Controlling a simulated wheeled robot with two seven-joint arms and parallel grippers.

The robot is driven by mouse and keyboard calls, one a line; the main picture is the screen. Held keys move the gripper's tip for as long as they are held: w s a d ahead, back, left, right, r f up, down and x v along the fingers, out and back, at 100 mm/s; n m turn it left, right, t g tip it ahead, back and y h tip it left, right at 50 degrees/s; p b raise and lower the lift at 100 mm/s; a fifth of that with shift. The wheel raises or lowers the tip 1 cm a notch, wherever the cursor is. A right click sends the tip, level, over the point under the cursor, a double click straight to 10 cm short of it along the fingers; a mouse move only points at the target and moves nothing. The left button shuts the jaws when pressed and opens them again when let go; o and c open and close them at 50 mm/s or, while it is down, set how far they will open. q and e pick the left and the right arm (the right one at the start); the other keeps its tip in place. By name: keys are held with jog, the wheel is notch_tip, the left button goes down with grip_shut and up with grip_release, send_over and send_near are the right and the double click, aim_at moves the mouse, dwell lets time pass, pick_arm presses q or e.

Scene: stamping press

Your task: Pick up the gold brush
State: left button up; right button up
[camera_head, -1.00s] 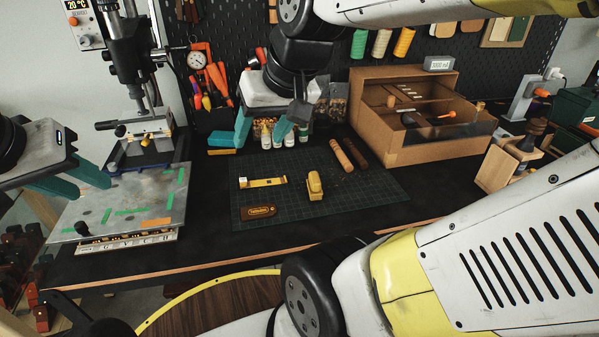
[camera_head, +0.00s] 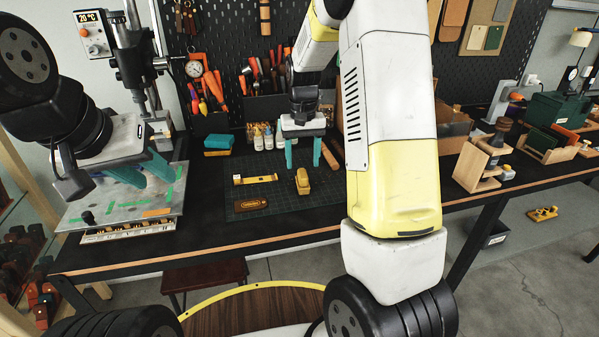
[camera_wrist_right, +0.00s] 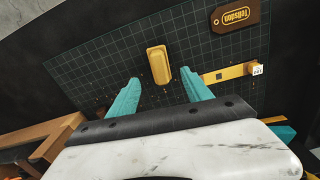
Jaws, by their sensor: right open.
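The gold brush (camera_head: 302,181), a small rounded gold block, lies on the dark green cutting mat (camera_head: 330,189). It also shows in the right wrist view (camera_wrist_right: 158,65), just beyond the fingertips. My right gripper (camera_head: 303,164) is open and empty, its teal fingers pointing down at the brush's far side. In its wrist view the fingers (camera_wrist_right: 161,80) are spread to either side of the brush's line, not visibly touching it. My left gripper (camera_head: 148,178) is at the left over the press plate, its two fingers apart with nothing between them.
A gold strip with a white tag (camera_head: 255,180) and a brown leather tag (camera_head: 251,204) lie left of the brush. Small bottles (camera_head: 268,138) stand behind the mat. A stamping press (camera_head: 133,65) stands left. A wooden holder (camera_head: 478,168) stands right.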

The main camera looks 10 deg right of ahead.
aim_at(303, 173)
jog(key=f, duration=0.7)
jog(key=shift+s, duration=0.25)
grip_shut()
